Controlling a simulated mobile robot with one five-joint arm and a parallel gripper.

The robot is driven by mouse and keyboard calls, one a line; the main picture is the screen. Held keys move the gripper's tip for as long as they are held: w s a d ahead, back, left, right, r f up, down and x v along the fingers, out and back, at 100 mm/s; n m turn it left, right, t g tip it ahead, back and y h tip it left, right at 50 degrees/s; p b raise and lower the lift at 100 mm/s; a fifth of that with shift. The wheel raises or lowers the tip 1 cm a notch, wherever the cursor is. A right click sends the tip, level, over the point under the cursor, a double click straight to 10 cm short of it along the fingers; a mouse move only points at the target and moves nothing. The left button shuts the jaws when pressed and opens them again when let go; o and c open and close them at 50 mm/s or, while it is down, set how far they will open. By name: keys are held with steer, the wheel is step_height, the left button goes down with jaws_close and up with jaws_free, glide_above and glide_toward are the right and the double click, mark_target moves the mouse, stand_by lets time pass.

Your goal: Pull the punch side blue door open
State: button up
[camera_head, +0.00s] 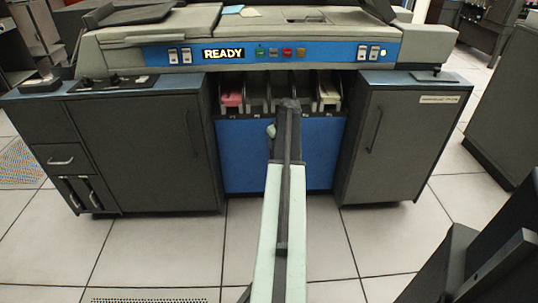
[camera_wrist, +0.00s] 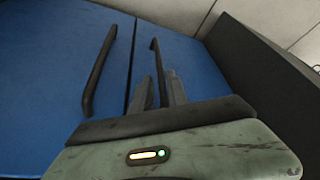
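The blue double door shows in the wrist view as a left panel (camera_wrist: 50,75) and a right panel (camera_wrist: 190,60) with a dark seam between them. Both look closed. A black bar handle (camera_wrist: 99,72) is on the left panel and another black handle (camera_wrist: 155,56) is on the right panel. My gripper (camera_wrist: 158,88) is open, its two fingers on either side of the lower part of the right handle. Contact cannot be told. In the head view the blue front (camera_head: 243,155) lies behind my arm, which hides its middle, the handles and most of my gripper.
The machine's grey cabinets stand left (camera_head: 150,150) and right (camera_head: 395,140) of the blue front. Card bins (camera_head: 232,97) sit above it. The tiled floor (camera_head: 160,250) in front is clear. A dark side wall (camera_wrist: 265,85) stands close at right in the wrist view.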

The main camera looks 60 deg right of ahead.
steer(key=b+x, duration=0.3)
steer(key=x, duration=0.2)
steer(key=shift+f+b, duration=0.15)
steer(key=shift+b, duration=0.15)
jaws_close()
stand_by(1.0)
